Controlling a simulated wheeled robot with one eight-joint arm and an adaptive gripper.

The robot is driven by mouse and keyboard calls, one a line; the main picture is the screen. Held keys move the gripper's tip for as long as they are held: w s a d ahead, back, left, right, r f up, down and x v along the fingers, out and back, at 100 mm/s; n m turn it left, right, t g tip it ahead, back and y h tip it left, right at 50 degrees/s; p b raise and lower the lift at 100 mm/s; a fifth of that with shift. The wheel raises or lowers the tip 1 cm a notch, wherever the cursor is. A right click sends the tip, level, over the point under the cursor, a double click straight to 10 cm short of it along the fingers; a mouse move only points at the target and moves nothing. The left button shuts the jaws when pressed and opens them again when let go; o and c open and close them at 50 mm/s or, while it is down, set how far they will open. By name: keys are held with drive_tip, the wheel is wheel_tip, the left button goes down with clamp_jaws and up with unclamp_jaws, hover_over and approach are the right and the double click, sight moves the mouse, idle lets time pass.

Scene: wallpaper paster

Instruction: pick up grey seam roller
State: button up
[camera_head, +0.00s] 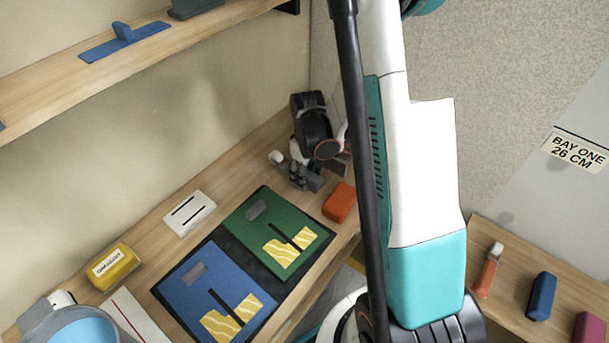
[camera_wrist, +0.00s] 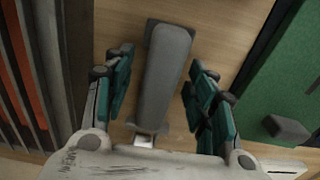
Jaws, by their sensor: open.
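The grey seam roller (camera_wrist: 165,75) lies on the wooden bench in the wrist view, its long grey handle running up between my fingers. A short metal neck shows at its lower end; beyond that my gripper body hides it. My gripper (camera_wrist: 160,63) is open, with one finger on each side of the handle and a visible gap on both sides. In the head view my gripper (camera_head: 303,176) is low over the back of the bench. A white piece (camera_head: 277,157) shows beside it there, probably the roller's head; my fingers largely hide the rest.
A green board (camera_head: 256,226) and a blue board (camera_head: 205,285) lie on a dark mat in front. An orange block (camera_head: 340,202) is close to the right of my gripper. A white block (camera_head: 189,213) and a yellow block (camera_head: 114,267) stand left. A shelf (camera_head: 60,75) overhangs upper left.

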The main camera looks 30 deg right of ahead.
drive_tip(key=shift+f+b, duration=0.25)
drive_tip(key=shift+b, duration=0.1)
drive_tip(key=shift+c, duration=0.6)
drive_tip(key=c, duration=0.7)
